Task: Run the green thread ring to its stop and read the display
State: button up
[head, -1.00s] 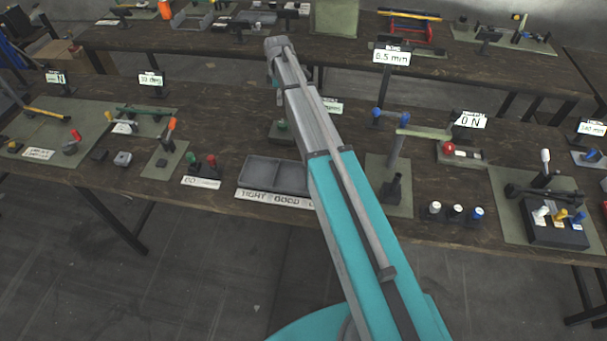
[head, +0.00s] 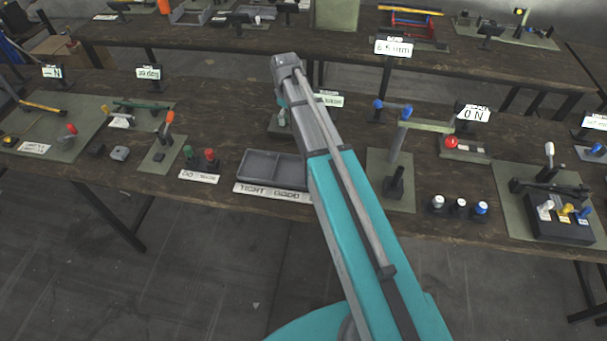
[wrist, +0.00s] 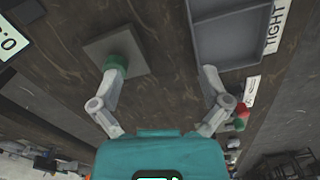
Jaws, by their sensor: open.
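The green thread ring (wrist: 116,64) is in the wrist view at upper left, on a square grey plate (wrist: 130,45). My gripper (wrist: 162,72) is open and empty, its fingers wide apart. The left fingertip overlaps the ring in the picture; I cannot tell whether they touch. A display (wrist: 9,43) is cut off at the left edge; only a final 0 reads clearly. In the head view my arm partly covers the station's display (head: 330,100), and its reading is not legible. My fingers are mostly hidden there.
A grey divided tray (head: 272,166) with a "TIGHT GOOD" label lies close to my gripper. A post with a blue-knobbed crank (head: 393,108) rises to the right.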

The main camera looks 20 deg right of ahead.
jog(key=s+f+m+b, duration=0.1)
jog(key=s+f+m, duration=0.1)
jog(key=s, duration=0.4)
jog(key=s+f+m+b, duration=0.1)
jog(key=s+m+b, duration=0.1)
jog(key=s, duration=0.4)
jog(key=s+f+m+b, duration=0.2)
jog(key=s+m, duration=0.2)
jog(key=s, duration=0.2)
jog(key=shift+s+a+f, duration=0.1)
jog(key=shift+s+f, duration=0.25)
jog(key=shift+s+f+m+b, duration=0.1)
jog(key=shift+s+m+b, duration=0.2)
jog(key=shift+s, duration=0.15)
jog(key=shift+s+m, duration=0.5)
jog(key=shift+s, duration=0.7)
dwell(1.2)
jog(key=w+r+n+p, duration=0.3)
jog(key=w+n, duration=0.3)
jog(key=w, duration=0.5)
jog(key=w+r+n+p, duration=0.3)
jog(key=w+n, duration=0.3)
jog(key=w, duration=0.5)
jog(key=w+r+n+p, duration=0.3)
jog(key=w+n, duration=0.2)
jog(key=w, duration=0.6)
jog(key=shift+w+r+n+p, duration=0.2)
jog(key=shift+r+n+p, duration=0.1)
jog(key=shift+n, duration=0.1)
